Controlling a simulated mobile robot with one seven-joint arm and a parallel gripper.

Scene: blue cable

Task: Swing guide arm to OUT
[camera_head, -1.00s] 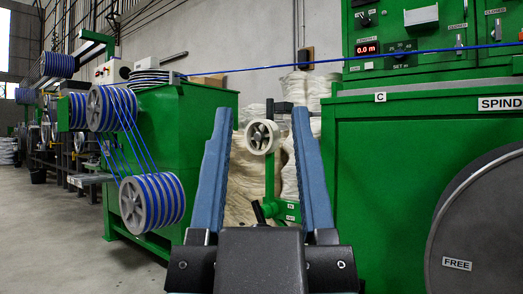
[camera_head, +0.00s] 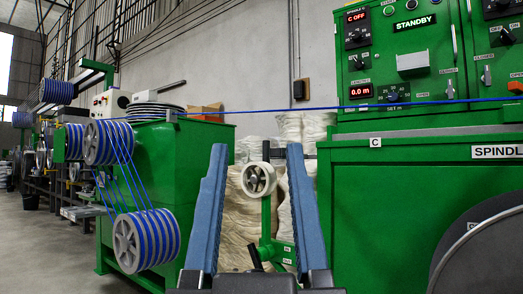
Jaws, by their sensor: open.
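The guide arm (camera_head: 266,220) is a green upright with a white grooved wheel (camera_head: 258,180) at its top. It stands between the two green machines, and a dark handle (camera_head: 254,256) sticks out near its base. A small label plate (camera_head: 288,262) is beside the base, its words too small to read surely. My gripper (camera_head: 257,160) is open and empty, its two blue fingers pointing up and framing the wheel from the near side. I cannot tell how far the wheel is beyond the fingers.
A blue cable (camera_head: 290,108) runs across above the fingers. The spindle cabinet (camera_head: 400,210) stands at right with a large grey disc (camera_head: 480,250). A green machine (camera_head: 175,180) with cable-wound drums (camera_head: 146,240) is at left.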

